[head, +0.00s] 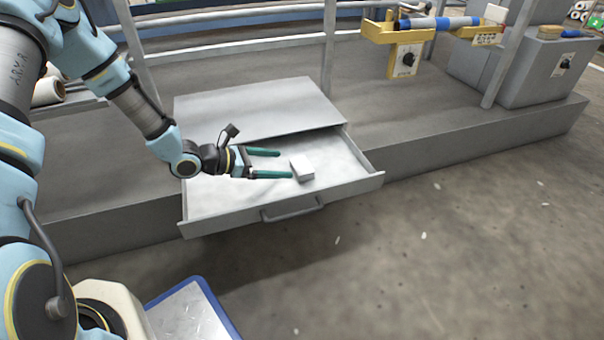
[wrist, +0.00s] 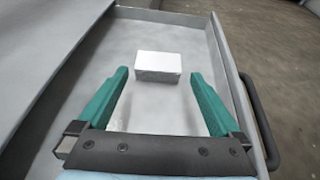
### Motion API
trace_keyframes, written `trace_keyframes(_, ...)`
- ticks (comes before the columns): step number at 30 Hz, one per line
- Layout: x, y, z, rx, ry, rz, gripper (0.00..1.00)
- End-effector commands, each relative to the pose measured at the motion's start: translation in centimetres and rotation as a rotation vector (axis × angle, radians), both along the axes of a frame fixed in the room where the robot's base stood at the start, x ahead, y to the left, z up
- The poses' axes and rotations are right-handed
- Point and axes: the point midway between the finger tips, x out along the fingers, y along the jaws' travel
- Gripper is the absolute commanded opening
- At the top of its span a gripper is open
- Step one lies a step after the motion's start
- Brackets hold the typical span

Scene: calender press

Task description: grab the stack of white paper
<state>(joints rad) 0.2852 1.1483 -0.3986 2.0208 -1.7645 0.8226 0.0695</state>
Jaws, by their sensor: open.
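The stack of white paper (head: 302,167) is a small white block lying in an open grey drawer (head: 236,227). In the wrist view the stack (wrist: 158,66) lies just ahead of the fingertips, between their lines. My gripper (head: 287,164) is open and empty, with its two green fingers pointing at the stack. In the wrist view my gripper (wrist: 160,74) shows the fingers spread wider than the stack. The stack is apart from the left finger; in the head view the near fingertip is close to it, and I cannot tell whether they touch.
The drawer handle (head: 292,210) is on the front panel. The cabinet top (head: 255,110) covers the back of the drawer. A metal railing post (head: 328,50) stands behind. A blue-edged tray (head: 190,312) is at the bottom.

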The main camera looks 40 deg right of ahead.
Motion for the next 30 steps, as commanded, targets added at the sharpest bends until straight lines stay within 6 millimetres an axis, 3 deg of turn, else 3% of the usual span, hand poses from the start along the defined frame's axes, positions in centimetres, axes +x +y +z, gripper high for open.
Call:
trace_keyframes(3, -0.6, -1.7, -1.1, 0.001, -0.001, -0.004, 1.00)
trace_keyframes(11, -1.1, -3.5, -1.9, 0.001, -0.001, -0.003, 1.00)
trace_keyframes(19, -2.0, -6.7, -3.4, 0.000, -0.003, -0.004, 1.00)
trace_keyframes(27, -2.1, -7.2, -3.3, 0.001, -0.001, -0.001, 1.00)
trace_keyframes(30, -2.1, -7.2, -3.2, 0.001, -0.001, -0.001, 0.89)
